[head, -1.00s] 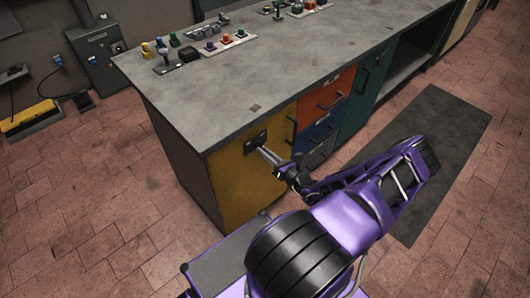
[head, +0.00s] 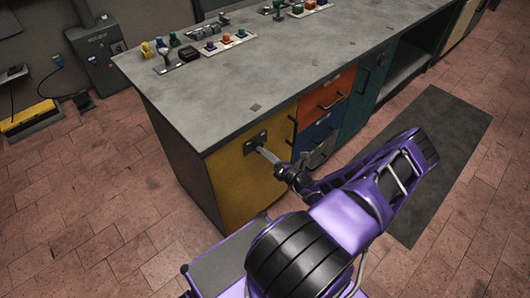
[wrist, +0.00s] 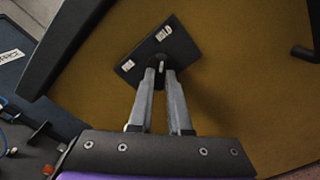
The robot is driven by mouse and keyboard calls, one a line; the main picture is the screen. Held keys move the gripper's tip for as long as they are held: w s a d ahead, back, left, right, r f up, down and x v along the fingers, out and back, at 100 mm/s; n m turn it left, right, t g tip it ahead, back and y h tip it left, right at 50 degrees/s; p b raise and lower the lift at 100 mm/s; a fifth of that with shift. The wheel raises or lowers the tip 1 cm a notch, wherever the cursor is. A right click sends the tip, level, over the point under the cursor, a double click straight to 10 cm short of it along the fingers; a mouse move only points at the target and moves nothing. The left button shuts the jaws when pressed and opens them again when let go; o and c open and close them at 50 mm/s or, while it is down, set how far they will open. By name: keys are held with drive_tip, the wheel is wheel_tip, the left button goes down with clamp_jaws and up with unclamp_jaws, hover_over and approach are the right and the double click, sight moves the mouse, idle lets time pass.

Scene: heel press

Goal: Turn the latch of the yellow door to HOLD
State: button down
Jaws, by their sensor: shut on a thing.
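The yellow door (head: 235,188) is the left front of the workbench and looks shut. Its latch has a dark plate (head: 256,143) near the door's top; in the wrist view the plate (wrist: 173,42) carries two white labels, one seemingly reading HOLD at its upper right and another at its left. The small latch knob (wrist: 161,68) at the plate's lower edge is mostly hidden between the fingers. My gripper (head: 264,152) reaches the latch from the front right, and in the wrist view its two fingers (wrist: 161,75) are closed on the knob.
A dark handle (wrist: 303,54) stands out from the yellow door at the right of the wrist view. Orange (head: 327,95) and blue (head: 317,131) drawers are to the right. Several small coloured parts lie on the grey worktop (head: 290,75). A dark mat (head: 445,150) lies on the floor.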

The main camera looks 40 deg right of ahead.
drive_tip(key=c, duration=0.9)
unclamp_jaws()
drive_tip(key=shift+o, duration=0.2)
drive_tip(key=s+d, duration=0.1)
drive_tip(key=s, duration=1.6)
drive_tip(key=shift+s+d, duration=0.2)
